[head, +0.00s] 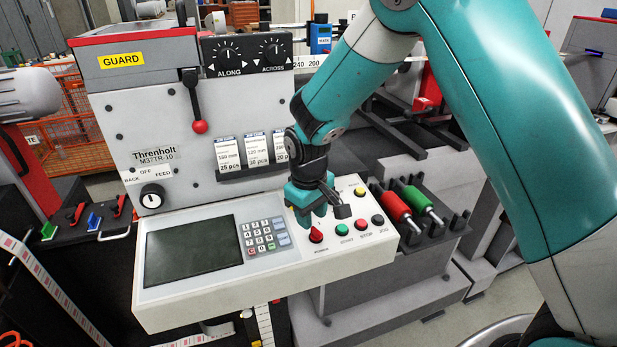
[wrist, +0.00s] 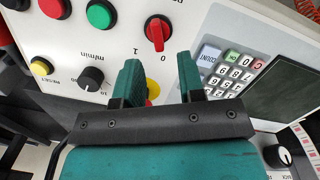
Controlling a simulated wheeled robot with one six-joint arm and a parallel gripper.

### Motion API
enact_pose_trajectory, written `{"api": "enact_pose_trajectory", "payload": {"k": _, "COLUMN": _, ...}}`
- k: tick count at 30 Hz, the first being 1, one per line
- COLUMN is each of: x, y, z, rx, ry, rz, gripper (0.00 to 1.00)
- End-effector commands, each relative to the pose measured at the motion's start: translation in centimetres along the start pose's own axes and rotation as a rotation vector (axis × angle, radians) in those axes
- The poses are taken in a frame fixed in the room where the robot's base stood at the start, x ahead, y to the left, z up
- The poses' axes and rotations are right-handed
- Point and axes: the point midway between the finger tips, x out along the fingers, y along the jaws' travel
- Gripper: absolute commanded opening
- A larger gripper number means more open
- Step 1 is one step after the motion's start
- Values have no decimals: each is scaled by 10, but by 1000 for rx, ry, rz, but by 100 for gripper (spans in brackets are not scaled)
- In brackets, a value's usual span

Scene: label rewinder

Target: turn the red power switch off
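The red power switch (head: 316,235) is a rotary knob at the front of the white control panel (head: 200,290), just right of the keypad. In the wrist view the switch (wrist: 157,33) shows near the top, with marks 1 and 0 beside it; the lower end of its ridge lies nearest the 0. My gripper (head: 307,208) is above the panel, a little behind the switch and apart from it. In the wrist view the gripper (wrist: 160,65) has its two teal fingers spread with nothing held. A yellow and red part (wrist: 152,90) shows between them, mostly hidden.
Green (head: 342,229), red (head: 360,224) and black (head: 377,220) buttons sit right of the switch. A black speed knob (wrist: 91,79) and yellow reset button (wrist: 41,67) are behind them. The keypad (head: 263,235) and dark screen (head: 193,250) lie to the left.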

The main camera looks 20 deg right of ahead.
Motion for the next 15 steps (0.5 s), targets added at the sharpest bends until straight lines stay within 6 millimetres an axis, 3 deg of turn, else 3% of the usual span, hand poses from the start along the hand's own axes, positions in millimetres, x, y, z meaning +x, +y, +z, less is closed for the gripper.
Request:
{"api": "enact_pose_trajectory", "payload": {"k": 9, "x": -82, "y": 0, "z": -1, "rx": 0, "ry": 7, "rz": 1, "gripper": 36}}
{"api": "enact_pose_trajectory", "payload": {"k": 15, "x": -120, "y": 0, "z": -1, "rx": 0, "ry": 4, "rz": 1, "gripper": 36}}
